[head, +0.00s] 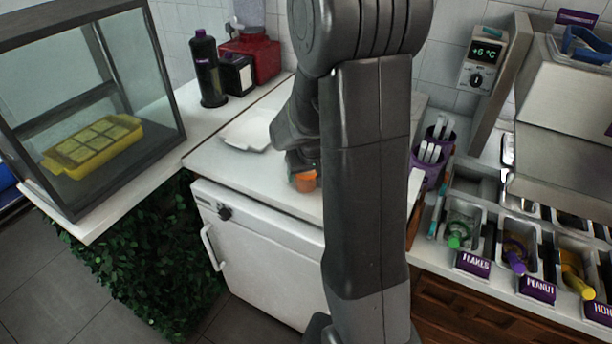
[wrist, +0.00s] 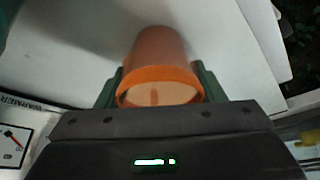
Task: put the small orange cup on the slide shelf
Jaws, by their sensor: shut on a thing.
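The small orange cup (wrist: 158,62) is between the two green fingers of my gripper (wrist: 157,88) in the wrist view, and the gripper is shut on it. In the head view the cup (head: 305,181) shows just below my gripper (head: 303,165), over the white counter near its front edge. Whether the cup touches the counter I cannot tell. My arm hides part of the counter behind it. I cannot pick out the slide shelf for certain in either view.
A white tray (head: 248,131) lies on the counter left of my gripper. A glass case (head: 160,75) with a yellow mold (head: 92,146) stands at the left. A dark bottle (head: 207,68) stands at the back. Topping bins (head: 465,212) line the right side.

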